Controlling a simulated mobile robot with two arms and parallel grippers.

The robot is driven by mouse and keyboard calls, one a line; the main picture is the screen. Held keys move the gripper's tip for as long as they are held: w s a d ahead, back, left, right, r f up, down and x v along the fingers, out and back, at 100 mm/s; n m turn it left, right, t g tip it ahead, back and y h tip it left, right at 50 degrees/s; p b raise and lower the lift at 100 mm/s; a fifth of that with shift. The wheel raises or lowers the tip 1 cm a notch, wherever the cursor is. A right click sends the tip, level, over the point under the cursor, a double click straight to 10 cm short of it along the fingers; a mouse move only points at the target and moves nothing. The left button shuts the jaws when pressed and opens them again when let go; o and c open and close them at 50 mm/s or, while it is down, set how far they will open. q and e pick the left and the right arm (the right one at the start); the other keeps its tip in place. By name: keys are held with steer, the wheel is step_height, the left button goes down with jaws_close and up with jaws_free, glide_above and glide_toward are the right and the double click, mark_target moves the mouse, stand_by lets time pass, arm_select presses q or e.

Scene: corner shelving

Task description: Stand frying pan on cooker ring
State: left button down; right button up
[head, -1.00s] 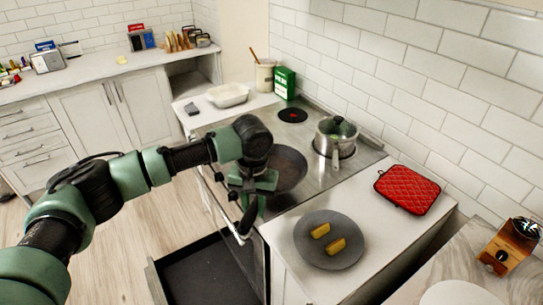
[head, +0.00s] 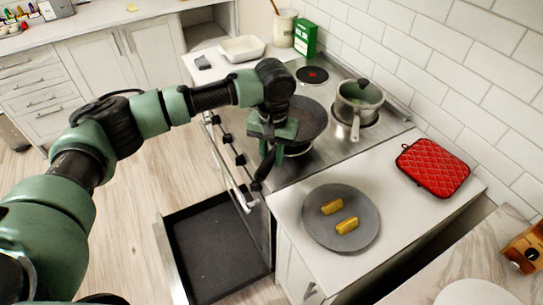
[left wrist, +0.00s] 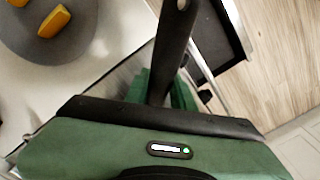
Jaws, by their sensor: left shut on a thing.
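The dark frying pan (head: 312,118) is at the front of the steel cooker top (head: 300,172) in the head view. Part of a cooker ring (head: 298,152) shows at its near edge, so the pan is not centred over that ring in this view. I cannot tell whether the pan touches the hob. My left gripper (head: 268,150) is shut on the pan's black handle, which points toward me past the front of the cooker. In the left wrist view the handle (left wrist: 173,48) runs up from between the green fingers. My right gripper is not seen.
A lidded saucepan (head: 358,102) stands on a ring right of the pan. A red-centred ring (head: 312,75) behind is bare. A grey plate (head: 341,230) with two yellow pieces and a red quilted pad (head: 434,167) lie on the right counter. A dark drawer (head: 212,245) is open below.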

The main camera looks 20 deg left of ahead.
arm_select(q)
steer(key=shift+f+b, duration=0.55)
steer(key=shift+b, duration=0.05)
steer(key=shift+f+b, duration=0.5)
steer(key=shift+b, duration=0.15)
steer(key=shift+f, duration=1.05)
steer(key=shift+p, duration=0.8)
steer(key=c, duration=1.1)
jaws_free()
